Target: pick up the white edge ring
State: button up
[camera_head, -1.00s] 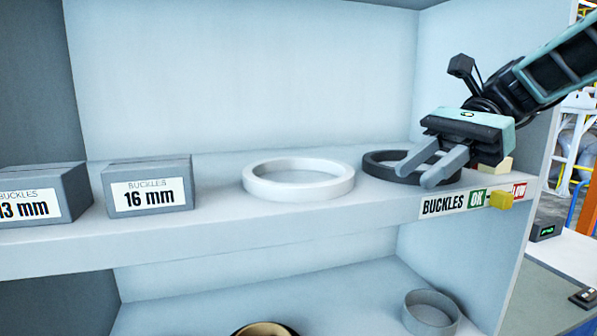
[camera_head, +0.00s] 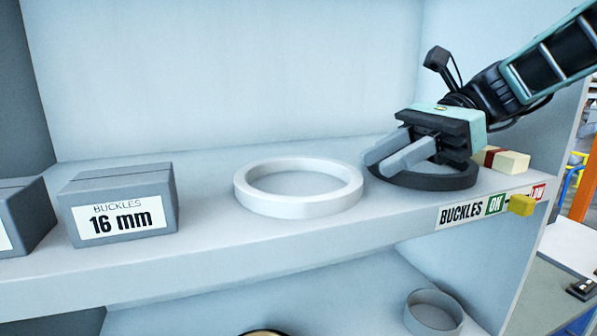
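The white edge ring (camera_head: 298,206) lies flat on the shelf, in the middle of the view. My gripper (camera_head: 380,163) is just right of the ring, above the black ring (camera_head: 440,182), with its two grey fingers pointing left toward the white ring's right rim. My gripper hides part of the black ring.
A grey box marked 16 mm (camera_head: 120,203) stands on the shelf (camera_head: 250,240) to the left, with another box beyond it. A cream block with a red band (camera_head: 502,160) lies at the right. A yellow slider (camera_head: 521,205) sits on the front edge. The lower shelf holds a grey ring (camera_head: 433,312).

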aim_at(332, 203)
jog(key=x, duration=0.4)
jog(key=shift+p, duration=0.4)
jog(key=p+x, duration=0.2)
jog(key=x, duration=0.2)
jog(key=shift+s, duration=0.2)
jog(key=shift+s+a+f, duration=0.1)
jog(key=shift+a+f, duration=0.1)
jog(key=shift+a, duration=0.2)
grip_shut()
